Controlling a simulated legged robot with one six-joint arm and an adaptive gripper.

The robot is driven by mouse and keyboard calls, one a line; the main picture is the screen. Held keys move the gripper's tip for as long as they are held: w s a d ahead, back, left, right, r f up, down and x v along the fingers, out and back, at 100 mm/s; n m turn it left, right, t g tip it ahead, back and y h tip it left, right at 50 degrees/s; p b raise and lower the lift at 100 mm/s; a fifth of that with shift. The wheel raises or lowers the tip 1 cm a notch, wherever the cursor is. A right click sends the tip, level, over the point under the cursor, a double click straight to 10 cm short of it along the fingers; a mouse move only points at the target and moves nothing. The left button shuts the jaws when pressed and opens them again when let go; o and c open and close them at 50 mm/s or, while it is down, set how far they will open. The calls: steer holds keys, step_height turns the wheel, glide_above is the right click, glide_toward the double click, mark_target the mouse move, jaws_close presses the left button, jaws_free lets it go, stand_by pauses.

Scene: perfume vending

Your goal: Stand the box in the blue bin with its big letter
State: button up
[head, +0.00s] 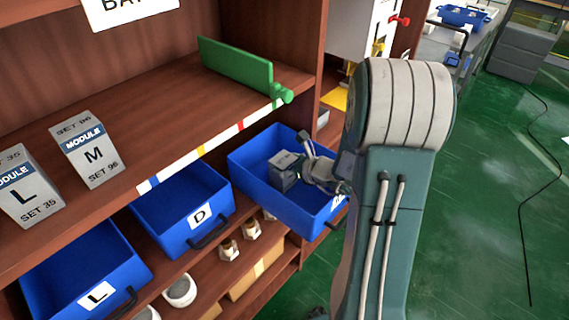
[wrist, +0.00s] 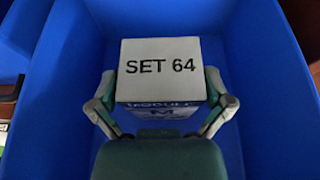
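A grey-white box (wrist: 160,67) reads "SET 64" on its end face, with a blue MODULE band and the letter M partly hidden below. In the head view the box (head: 285,172) is inside the right-hand blue bin (head: 262,200). My gripper (wrist: 161,88) has one finger on each side of the box, seemingly touching both sides. In the head view my gripper (head: 308,160) reaches into the bin from the right. The bin's label (head: 337,203) is mostly hidden by my arm. I cannot tell whether the box rests on the bin floor.
Blue bins labelled D (head: 182,212) and L (head: 85,275) sit to the left. A green divider (head: 235,67) stands there too. Green floor is open at right.

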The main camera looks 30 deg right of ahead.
steer(key=shift+d, duration=0.1)
steer(key=shift+d+r, duration=0.1)
steer(key=shift+r, duration=0.05)
steer(key=v, duration=1.2)
steer(key=s+a+r+n+g+y, duration=0.1)
steer(key=s+a+r+n+g, duration=0.2)
steer(key=a+n, duration=0.55)
steer(key=s+a+r+n+g+y, duration=0.15)
steer(key=a+n+g, duration=0.25)
steer(key=a+n, duration=0.45)
steer(key=s+a+r+n+h, duration=0.2)
steer(key=s+r+n+h, duration=0.4)
steer(key=n, duration=0.8)
steer(key=s+h, duration=0.1)
steer(key=s, duration=0.1)
steer(key=shift+s+r+n, duration=0.3)
steer(key=shift+r+n, duration=0.05)
steer(key=shift+n, duration=0.05)
